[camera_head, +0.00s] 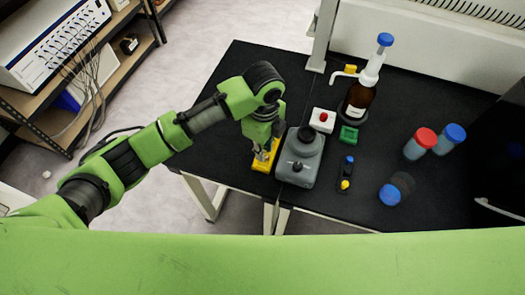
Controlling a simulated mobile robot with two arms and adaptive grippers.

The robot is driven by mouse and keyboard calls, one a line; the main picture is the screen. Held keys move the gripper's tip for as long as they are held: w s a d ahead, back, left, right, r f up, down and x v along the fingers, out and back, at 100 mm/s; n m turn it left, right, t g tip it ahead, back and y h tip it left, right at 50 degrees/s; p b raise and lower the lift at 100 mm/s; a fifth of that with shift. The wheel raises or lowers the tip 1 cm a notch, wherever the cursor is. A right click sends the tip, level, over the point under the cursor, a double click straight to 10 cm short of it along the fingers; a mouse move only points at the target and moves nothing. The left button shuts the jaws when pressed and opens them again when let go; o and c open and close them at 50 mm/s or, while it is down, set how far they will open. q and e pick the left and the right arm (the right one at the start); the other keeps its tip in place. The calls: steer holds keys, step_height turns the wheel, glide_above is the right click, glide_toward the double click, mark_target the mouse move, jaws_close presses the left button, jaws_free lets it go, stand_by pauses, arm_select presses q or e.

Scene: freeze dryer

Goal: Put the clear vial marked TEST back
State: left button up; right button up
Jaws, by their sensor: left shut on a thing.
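My left gripper (263,154) reaches in from the left and points down at the table's left front edge. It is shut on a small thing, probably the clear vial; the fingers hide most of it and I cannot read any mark. A yellow holder (262,167) lies directly below the fingertips, partly covered by them. I cannot tell whether the vial touches the holder. My right gripper is not in view.
A grey device with a dark round top (299,162) stands close right of the gripper. The black tabletop's back left (260,55) is clear.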

arm_select(q)
steer(key=shift+w+a+f, duration=0.1)
steer(key=shift+w+f, duration=0.1)
steer(key=shift+f, duration=0.05)
step_height(320, 180, down, 3)
steer(key=shift+w+a+f, duration=0.1)
steer(key=shift+w, duration=0.05)
steer(key=shift+f, duration=0.1)
steer(key=shift+f, duration=0.2)
steer(key=o, duration=0.9)
